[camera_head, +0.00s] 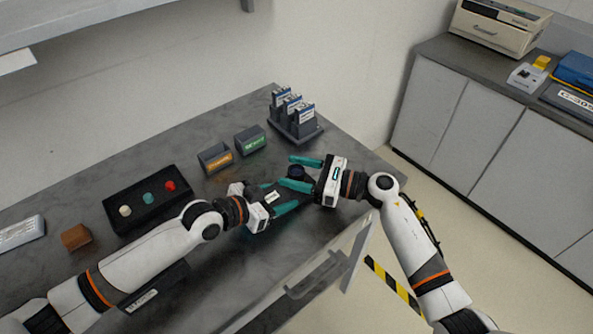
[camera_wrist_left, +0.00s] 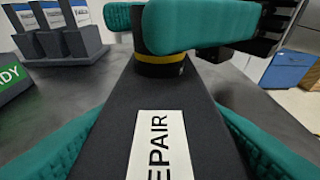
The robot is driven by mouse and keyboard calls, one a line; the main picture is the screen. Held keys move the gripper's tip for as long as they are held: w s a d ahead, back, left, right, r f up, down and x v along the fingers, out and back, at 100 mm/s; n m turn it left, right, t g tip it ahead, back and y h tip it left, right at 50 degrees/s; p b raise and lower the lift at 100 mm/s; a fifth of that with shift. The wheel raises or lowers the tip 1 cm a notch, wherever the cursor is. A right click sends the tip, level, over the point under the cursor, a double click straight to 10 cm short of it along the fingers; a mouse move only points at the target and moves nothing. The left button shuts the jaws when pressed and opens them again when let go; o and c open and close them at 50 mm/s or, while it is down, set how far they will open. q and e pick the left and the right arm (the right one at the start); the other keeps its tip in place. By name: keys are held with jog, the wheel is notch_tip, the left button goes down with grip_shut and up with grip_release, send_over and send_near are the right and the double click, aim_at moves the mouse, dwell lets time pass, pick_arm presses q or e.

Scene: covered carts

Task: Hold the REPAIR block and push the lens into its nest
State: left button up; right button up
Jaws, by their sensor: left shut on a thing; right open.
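The dark REPAIR block (camera_head: 266,190) lies between the teal fingers of my left gripper (camera_head: 284,198), which is shut on it. In the left wrist view the block (camera_wrist_left: 110,125) runs away from the camera, its white label partly cut off. The lens (camera_head: 296,171), a dark round cylinder, is at the block's far end. In the left wrist view the lens (camera_wrist_left: 160,68) shows a yellow ring near its base; its upper part is hidden by a teal finger. My right gripper (camera_head: 298,173) is open, its fingers on either side of the lens. I cannot tell how deep the lens sits.
A black tray (camera_head: 128,229) with white, teal and red pieces stands at the left. Two small labelled bins (camera_head: 213,166) (camera_head: 250,148) and a rack (camera_head: 302,138) of upright cards stand behind the grippers. A brown block (camera_head: 75,237) lies far left. The table's front edge is close to the arms.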

jog(key=v, duration=1.2)
jog(key=shift+r, duration=0.1)
pick_arm(q)
jog(key=o, duration=1.1)
